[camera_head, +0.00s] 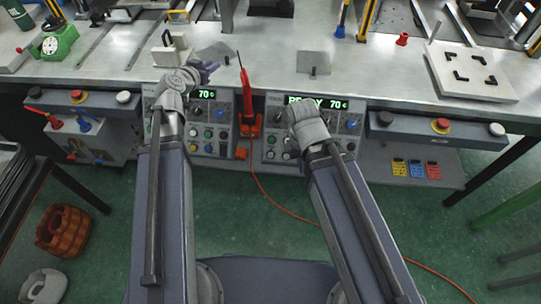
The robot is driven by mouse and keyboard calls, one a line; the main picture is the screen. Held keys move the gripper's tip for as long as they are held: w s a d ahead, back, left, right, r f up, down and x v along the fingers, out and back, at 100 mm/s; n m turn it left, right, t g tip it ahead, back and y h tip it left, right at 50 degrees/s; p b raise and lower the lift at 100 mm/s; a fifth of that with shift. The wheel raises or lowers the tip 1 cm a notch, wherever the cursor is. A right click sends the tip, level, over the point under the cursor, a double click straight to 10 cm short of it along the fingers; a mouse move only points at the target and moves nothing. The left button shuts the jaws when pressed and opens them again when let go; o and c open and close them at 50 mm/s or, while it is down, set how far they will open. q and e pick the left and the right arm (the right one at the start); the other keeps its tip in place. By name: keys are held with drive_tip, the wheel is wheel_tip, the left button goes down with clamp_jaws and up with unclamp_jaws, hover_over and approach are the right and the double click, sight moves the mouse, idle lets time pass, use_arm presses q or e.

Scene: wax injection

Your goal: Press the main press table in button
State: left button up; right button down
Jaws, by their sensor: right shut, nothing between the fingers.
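Two control panels hang under the front edge of the table, the left panel (213,147) and the right panel (350,147). Each has a green 70° display and several coloured buttons and knobs. I cannot read which one is the table-in button. My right gripper (296,106) is shut and empty in front of the right panel, covering its left part and some of its display. I cannot tell whether it touches a button. My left gripper (208,68) is above the table edge over the left panel; its fingers are too small to judge.
A red tool (245,92) stands between the panels, with an orange cable on the floor. Red stop buttons (77,96) and (441,125) sit on side consoles. A white plate (470,72) lies at right on the metal table (380,65).

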use_arm(q)
clamp_jaws()
idle(1.3)
